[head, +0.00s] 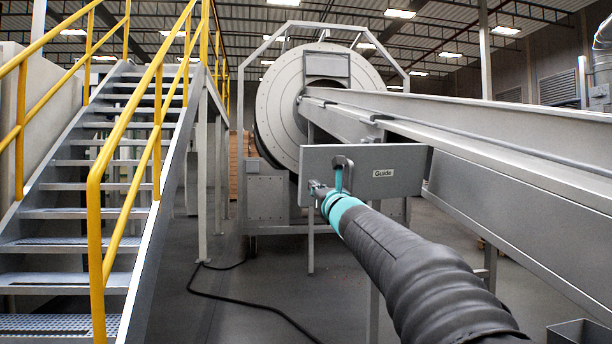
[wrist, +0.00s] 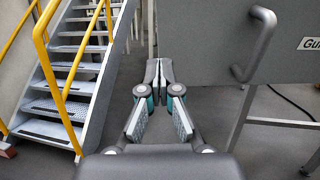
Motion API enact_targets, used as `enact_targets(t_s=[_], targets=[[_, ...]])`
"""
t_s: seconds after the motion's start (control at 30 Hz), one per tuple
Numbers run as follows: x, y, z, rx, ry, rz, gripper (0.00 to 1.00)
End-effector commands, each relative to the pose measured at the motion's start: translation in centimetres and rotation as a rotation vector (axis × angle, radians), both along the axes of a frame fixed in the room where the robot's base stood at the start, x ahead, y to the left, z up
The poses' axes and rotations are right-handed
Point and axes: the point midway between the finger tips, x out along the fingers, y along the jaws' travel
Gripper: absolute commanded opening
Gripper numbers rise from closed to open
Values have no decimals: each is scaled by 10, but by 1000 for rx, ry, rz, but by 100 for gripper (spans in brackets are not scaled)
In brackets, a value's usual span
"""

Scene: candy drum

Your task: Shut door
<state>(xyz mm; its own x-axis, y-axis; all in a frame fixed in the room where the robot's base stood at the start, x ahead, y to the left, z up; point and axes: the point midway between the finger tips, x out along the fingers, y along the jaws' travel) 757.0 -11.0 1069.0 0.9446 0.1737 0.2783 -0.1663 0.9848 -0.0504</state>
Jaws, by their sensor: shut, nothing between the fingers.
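The door is a flat grey panel (head: 400,160) labelled "Guide". In the head view its right edge is by the long metal chute and it stands out to the left at an angle from the chute's side. The handle (head: 342,172) also shows in the head view, just above my gripper. My gripper (head: 317,188) is shut and empty. In the wrist view my gripper (wrist: 158,72) is left of the handle, near the panel's lower left edge; contact cannot be told.
A metal staircase (head: 95,190) with yellow rails (head: 97,240) stands at the left. The long chute (head: 480,125) runs from the right to a big round drum (head: 275,105) behind. A black cable (head: 240,298) lies on the grey floor. Open floor lies between stairs and chute.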

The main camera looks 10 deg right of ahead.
Motion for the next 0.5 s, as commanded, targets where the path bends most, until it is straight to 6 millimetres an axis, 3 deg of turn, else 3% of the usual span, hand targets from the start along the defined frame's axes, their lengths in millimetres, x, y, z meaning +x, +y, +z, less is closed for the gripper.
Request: enact_targets(t_s=[0.2, 0.5], targets=[[35, 7, 13, 0, 1, 1, 0], [61, 11, 19, 1, 1, 0, 0]])
